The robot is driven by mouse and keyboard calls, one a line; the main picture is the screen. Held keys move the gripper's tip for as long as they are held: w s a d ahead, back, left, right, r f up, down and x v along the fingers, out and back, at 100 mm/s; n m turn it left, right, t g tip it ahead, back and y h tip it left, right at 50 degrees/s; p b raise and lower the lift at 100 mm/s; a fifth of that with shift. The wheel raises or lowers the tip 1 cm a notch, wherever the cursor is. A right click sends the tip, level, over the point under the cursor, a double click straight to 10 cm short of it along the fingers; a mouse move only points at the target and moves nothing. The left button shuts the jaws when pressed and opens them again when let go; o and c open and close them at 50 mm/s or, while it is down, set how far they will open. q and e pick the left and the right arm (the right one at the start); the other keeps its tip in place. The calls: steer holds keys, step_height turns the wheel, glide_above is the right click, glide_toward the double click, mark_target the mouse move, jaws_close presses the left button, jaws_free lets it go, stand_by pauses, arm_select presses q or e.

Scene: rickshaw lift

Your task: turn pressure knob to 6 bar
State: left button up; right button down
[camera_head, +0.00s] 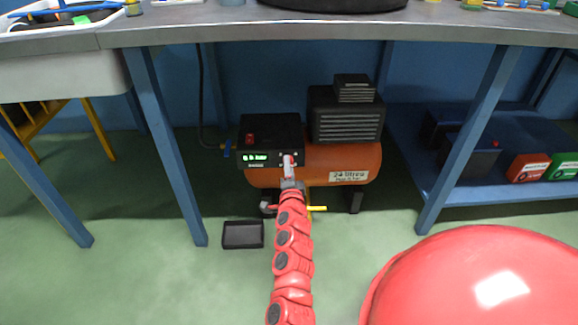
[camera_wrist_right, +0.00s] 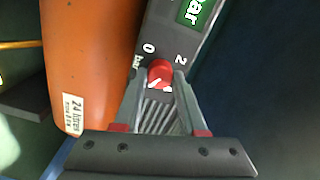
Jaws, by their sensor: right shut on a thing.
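The compressor's orange tank (camera_head: 340,160) stands under the bench, with a black control box (camera_head: 270,128) at its left end. The box has a lit green display (camera_head: 256,157), whose digits are too small to read surely. In the right wrist view the red pressure knob (camera_wrist_right: 160,71) sits on the grey panel between the marks 0 and 2. My right gripper (camera_wrist_right: 159,84) is shut on this knob, one finger at each side. In the head view my right gripper (camera_head: 290,170) is at the box's front and hides the knob. My left gripper is not in view.
Blue bench legs (camera_head: 165,145) stand left and right of the compressor. A small black tray (camera_head: 243,234) lies on the green floor before it. A yellow handle (camera_head: 317,208) shows beside my right arm. A large red dome (camera_head: 480,275) fills the lower right.

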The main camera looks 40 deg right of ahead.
steer(key=m, duration=0.2)
steer(key=shift+m, duration=0.3)
stand_by(0.3)
steer(key=shift+c, duration=2.3)
jaws_free()
